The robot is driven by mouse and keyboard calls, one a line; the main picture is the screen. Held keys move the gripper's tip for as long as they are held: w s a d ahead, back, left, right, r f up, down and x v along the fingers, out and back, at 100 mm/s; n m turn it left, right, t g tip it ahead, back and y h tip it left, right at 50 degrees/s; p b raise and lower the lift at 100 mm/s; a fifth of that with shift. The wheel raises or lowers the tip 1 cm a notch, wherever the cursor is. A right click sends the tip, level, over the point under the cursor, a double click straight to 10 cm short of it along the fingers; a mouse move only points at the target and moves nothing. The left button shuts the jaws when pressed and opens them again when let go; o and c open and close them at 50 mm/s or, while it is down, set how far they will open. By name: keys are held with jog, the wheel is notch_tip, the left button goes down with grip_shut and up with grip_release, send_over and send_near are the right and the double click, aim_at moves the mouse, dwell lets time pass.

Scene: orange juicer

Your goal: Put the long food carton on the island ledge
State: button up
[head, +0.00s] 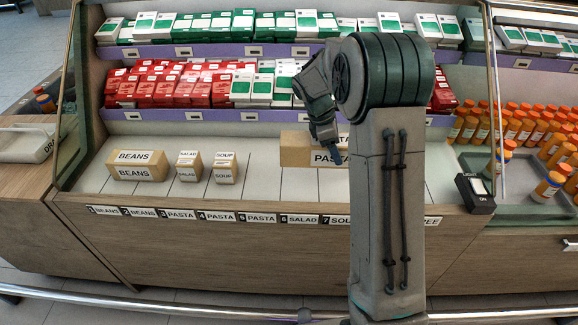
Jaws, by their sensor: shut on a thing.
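A long tan carton labelled PASTA (296,152) is at the pale ledge (270,190) of the display unit, right of its middle. My gripper (328,141) is shut on it from above. My arm hides the carton's right end and part of its label. I cannot tell whether the carton touches the ledge or is held just above it. Another long carton, labelled BEANS (138,165), lies at the ledge's left. Small cartons labelled SALAD (188,166) and SOUP (225,167) stand to its right.
Labels (179,214) along the front edge mark slots for beans, pasta, salad and soup; my arm hides some. Red boxes (180,85) and green-white boxes fill the shelves above. A light switch box (475,193) and orange-capped bottles (548,187) stand right. The ledge between SOUP and PASTA is clear.

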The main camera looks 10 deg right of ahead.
jog(key=w+a+f, duration=0.1)
jog(key=a, duration=0.1)
jog(key=w+a+f, duration=0.1)
jog(key=a+f, duration=0.1)
jog(key=a, duration=0.1)
jog(key=w+a+f, duration=0.1)
jog(key=a+f, duration=0.1)
jog(key=a, duration=0.1)
jog(key=shift+a+f, duration=0.1)
jog(key=shift+a, duration=0.1)
jog(key=shift+f+b, duration=0.4)
jog(key=shift+f, duration=1.6)
jog(key=shift+f, duration=0.1)
jog(key=o, duration=1.1)
jog(key=shift+o, duration=0.2)
